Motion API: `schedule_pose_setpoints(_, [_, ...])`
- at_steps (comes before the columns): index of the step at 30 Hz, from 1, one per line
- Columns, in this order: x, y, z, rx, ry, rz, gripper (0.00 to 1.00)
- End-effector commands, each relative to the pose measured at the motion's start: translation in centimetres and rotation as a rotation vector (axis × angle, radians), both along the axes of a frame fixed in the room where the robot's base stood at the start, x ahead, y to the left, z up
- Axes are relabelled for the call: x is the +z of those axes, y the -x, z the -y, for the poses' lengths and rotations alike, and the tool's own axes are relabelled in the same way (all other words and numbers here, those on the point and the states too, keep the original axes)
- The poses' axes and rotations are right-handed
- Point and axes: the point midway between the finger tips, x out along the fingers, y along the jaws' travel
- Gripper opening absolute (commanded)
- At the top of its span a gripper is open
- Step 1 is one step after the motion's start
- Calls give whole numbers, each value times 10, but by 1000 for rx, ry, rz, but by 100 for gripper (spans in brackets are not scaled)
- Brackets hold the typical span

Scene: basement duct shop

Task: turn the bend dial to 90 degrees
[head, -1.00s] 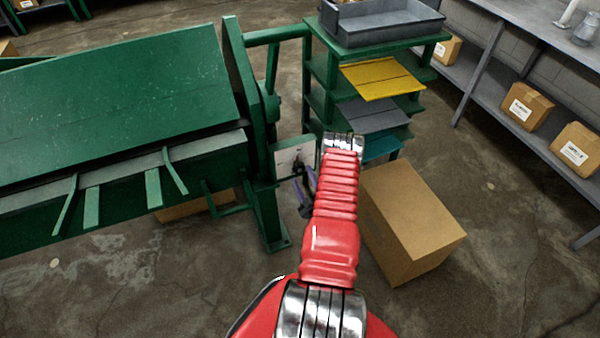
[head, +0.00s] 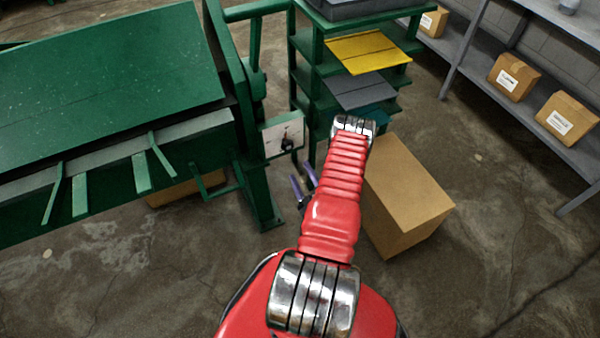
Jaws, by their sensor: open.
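The bend dial is a small black knob (head: 288,145) on a white plate (head: 272,139) at the right end of the green bending machine (head: 110,90). The knob's pointer angle and the plate's marks are too small to read. My gripper (head: 303,182) shows as purple fingers just below and slightly right of the dial, partly hidden behind my red arm. The fingers are spread open with nothing seen between them. They appear apart from the knob in the picture; the depth gap cannot be told.
A green shelf rack (head: 305,75) with yellow and grey sheets stands behind the dial. A large cardboard box (head: 405,195) is on the floor right of my arm. A grey bench (head: 470,50) with small boxes is at right. The front floor is clear.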

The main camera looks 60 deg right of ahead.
Motion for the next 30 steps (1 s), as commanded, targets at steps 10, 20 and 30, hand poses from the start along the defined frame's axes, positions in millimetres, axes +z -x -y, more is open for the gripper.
schedule_pose_setpoints(10, [16,16,12,3,-170,92,57])
schedule_pose_setpoints(20, [14,17,0,61,-602,301,57])
schedule_pose_setpoints(30, [12,15,-3,75,-753,381,57])
